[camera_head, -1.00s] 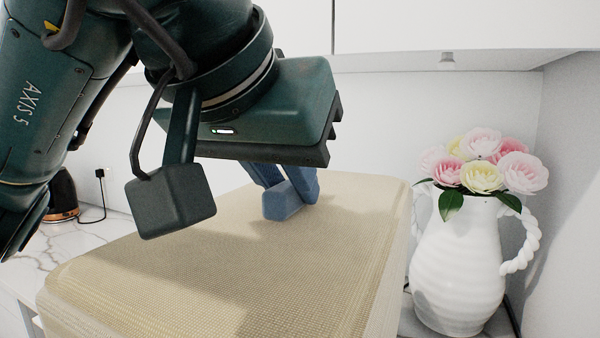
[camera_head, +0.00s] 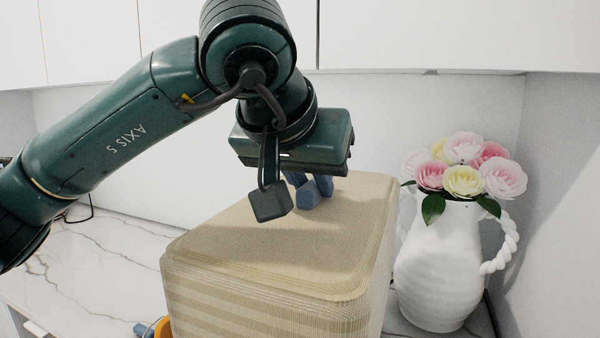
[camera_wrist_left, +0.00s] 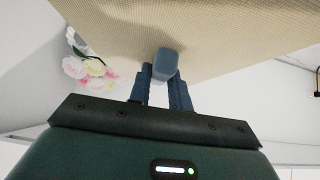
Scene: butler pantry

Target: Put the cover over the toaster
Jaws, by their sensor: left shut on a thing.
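The cover (camera_head: 270,240) is a beige, woven, box-shaped piece with rounded edges and a striped front side, right of centre in the head view. Its flat top also fills the upper part of the left wrist view (camera_wrist_left: 220,35). My left gripper (camera_head: 310,192) points down at the far part of the cover's top, its blue fingers shut on the cover. A small blue block shows at the fingertips in the left wrist view (camera_wrist_left: 165,65); I cannot tell whether it is a grip or a fingertip. No toaster is visible. The cover's lower edge is out of view.
A white jug (camera_head: 437,265) with pink and yellow flowers (camera_head: 465,172) stands close to the cover's right side, near the wall. The marble counter (camera_head: 100,255) is clear to the left. An orange and blue thing (camera_head: 160,328) shows partly at the cover's lower left. White cabinets hang above.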

